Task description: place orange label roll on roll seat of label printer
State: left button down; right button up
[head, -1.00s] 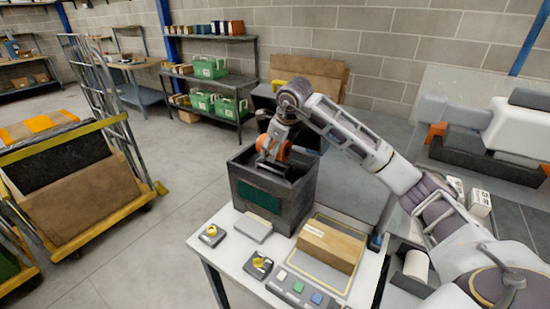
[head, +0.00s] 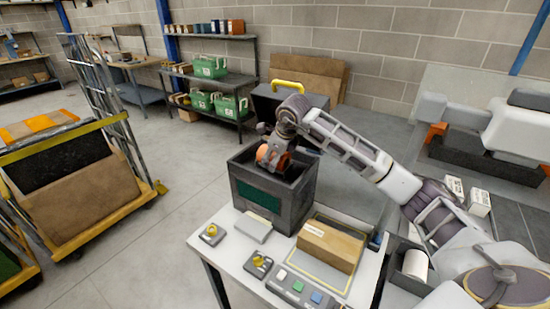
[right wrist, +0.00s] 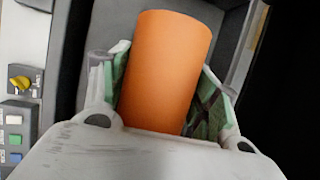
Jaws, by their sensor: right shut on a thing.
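The orange label roll (right wrist: 168,70) is held between the green-lined fingers of my right gripper (right wrist: 164,85) in the right wrist view. In the head view my right gripper (head: 276,152) points down into the open top of the dark grey label printer (head: 296,207). The roll (head: 262,154) shows only partly there, between gripper and printer rim. The roll seat is hidden by the gripper and printer walls; I cannot tell whether the roll touches it. My left gripper is not in view.
The printer stands on a white table (head: 228,248) with a cardboard box (head: 329,245) and a button panel (head: 296,289). A dark panel with a yellow handle (head: 288,86) stands behind the printer. A loaded cart (head: 75,190) is at left, with open floor between.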

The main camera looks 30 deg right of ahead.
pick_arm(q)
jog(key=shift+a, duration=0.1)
pick_arm(e)
jog(key=o, duration=1.2)
jog(key=shift+c, duration=0.2)
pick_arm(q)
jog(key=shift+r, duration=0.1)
pick_arm(e)
jog(key=shift+r, duration=0.1)
jog(key=b+v, duration=0.1)
jog(key=v, duration=0.9)
jog(key=shift+s+r, duration=0.1)
jog(key=shift+r, duration=0.2)
jog(key=shift+s+d+r, duration=0.1)
jog(key=shift+s+r, duration=0.15)
jog(key=shift+r, duration=0.2)
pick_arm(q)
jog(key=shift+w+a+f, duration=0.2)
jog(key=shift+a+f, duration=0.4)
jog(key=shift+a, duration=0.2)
pick_arm(e)
jog(key=shift+r, duration=0.15)
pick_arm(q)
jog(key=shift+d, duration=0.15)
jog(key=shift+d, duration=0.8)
